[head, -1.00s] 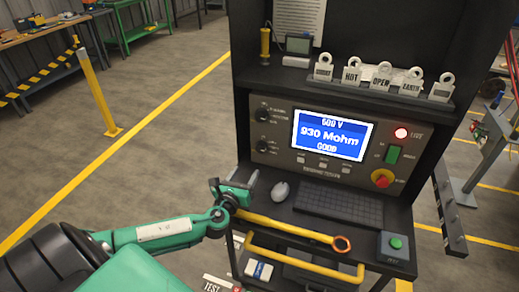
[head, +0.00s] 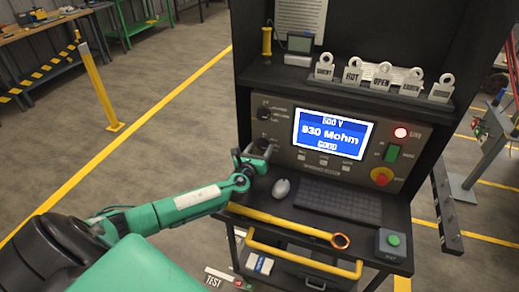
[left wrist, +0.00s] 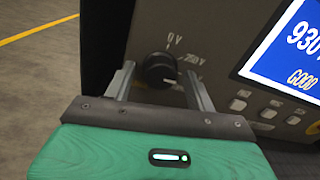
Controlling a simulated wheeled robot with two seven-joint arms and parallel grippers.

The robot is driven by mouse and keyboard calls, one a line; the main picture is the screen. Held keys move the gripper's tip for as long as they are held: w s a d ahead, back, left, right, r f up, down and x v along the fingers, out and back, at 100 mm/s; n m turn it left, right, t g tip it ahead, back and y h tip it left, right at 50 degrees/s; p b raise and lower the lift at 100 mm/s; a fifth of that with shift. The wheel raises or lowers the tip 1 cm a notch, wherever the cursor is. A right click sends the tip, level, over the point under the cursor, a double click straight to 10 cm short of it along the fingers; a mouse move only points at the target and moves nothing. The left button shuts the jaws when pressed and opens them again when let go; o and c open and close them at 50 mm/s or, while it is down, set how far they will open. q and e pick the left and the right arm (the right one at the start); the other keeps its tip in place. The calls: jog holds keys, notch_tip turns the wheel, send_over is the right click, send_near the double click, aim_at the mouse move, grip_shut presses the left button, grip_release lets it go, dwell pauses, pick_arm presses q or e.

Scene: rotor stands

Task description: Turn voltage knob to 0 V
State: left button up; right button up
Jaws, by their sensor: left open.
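The voltage knob (left wrist: 160,70) is a round black dial on the tester's grey panel, with "0 V" printed above it and a "250 V" mark at its upper right. In the head view it is the lower of two left-hand knobs, partly hidden by my gripper. My left gripper (head: 254,153) is open in front of it. In the left wrist view the fingers of the left gripper (left wrist: 158,72) stand either side of the knob, with gaps showing. I cannot tell where the knob points. The blue screen (head: 332,134) reads 500 V, 930 Mohm, GOOD. My right gripper is out of view.
An upper knob (head: 263,113) sits just above. A red lamp (head: 400,132) marked LIVE is lit. A green button box (head: 392,243) stands at the right.

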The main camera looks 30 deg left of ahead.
pick_arm(q)
jog(key=c, duration=1)
jog(key=shift+f, duration=0.1)
